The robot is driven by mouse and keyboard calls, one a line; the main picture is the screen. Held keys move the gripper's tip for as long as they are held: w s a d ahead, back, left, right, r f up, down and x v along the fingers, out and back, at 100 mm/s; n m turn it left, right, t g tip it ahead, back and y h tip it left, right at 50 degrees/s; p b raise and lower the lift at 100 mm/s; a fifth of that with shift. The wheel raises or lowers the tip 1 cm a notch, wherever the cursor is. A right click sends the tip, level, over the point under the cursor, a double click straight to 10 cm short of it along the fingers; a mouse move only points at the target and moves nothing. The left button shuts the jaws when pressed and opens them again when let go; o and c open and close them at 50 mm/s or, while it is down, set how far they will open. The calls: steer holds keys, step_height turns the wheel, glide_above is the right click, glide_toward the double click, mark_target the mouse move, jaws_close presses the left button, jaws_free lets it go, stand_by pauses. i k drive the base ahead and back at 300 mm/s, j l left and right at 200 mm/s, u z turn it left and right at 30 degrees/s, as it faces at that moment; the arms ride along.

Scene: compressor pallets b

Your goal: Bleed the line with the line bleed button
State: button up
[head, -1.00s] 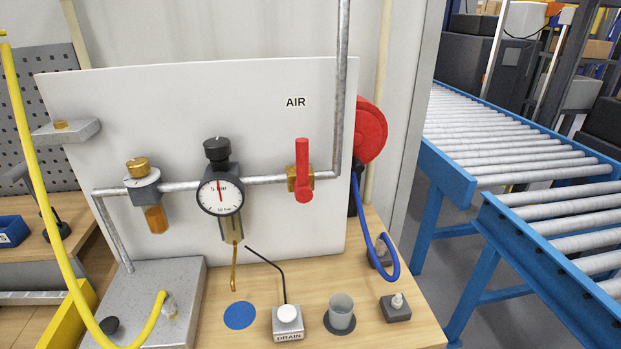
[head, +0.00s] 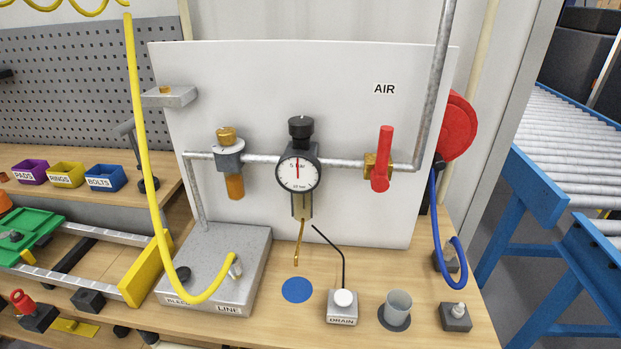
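A grey metal block (head: 225,245) stands on the wooden bench, left of centre in the head view. Its front edge carries a label reading BLEED, partly covered by the yellow hose, and a label reading LINE. A small dark round button (head: 183,273) sits on its top near the BLEED label. A pale fitting (head: 235,266) is beside the end of the yellow hose (head: 150,170). A round gauge (head: 298,171) on the pipe has its red needle pointing about straight up. My gripper is not in view.
A red lever (head: 381,158) stands upright below the AIR sign. A DRAIN button block (head: 342,307), a grey cup (head: 397,304) and a blue disc (head: 297,290) are on the bench. The yellow hose arches over the block's left side. A blue roller conveyor (head: 540,190) is at right.

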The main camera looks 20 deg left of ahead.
mark_target(184, 273)
steer(key=u, duration=1.65)
steer(key=i+j+z, duration=0.3)
steer(key=j, duration=0.15)
steer(key=j+z, duration=0.25)
steer(key=j, duration=0.2)
steer(key=i+j+z, duration=0.15)
steer(key=j+z, duration=0.15)
steer(key=j, duration=0.25)
steer(key=j+z, duration=0.25)
steer(key=j, duration=0.25)
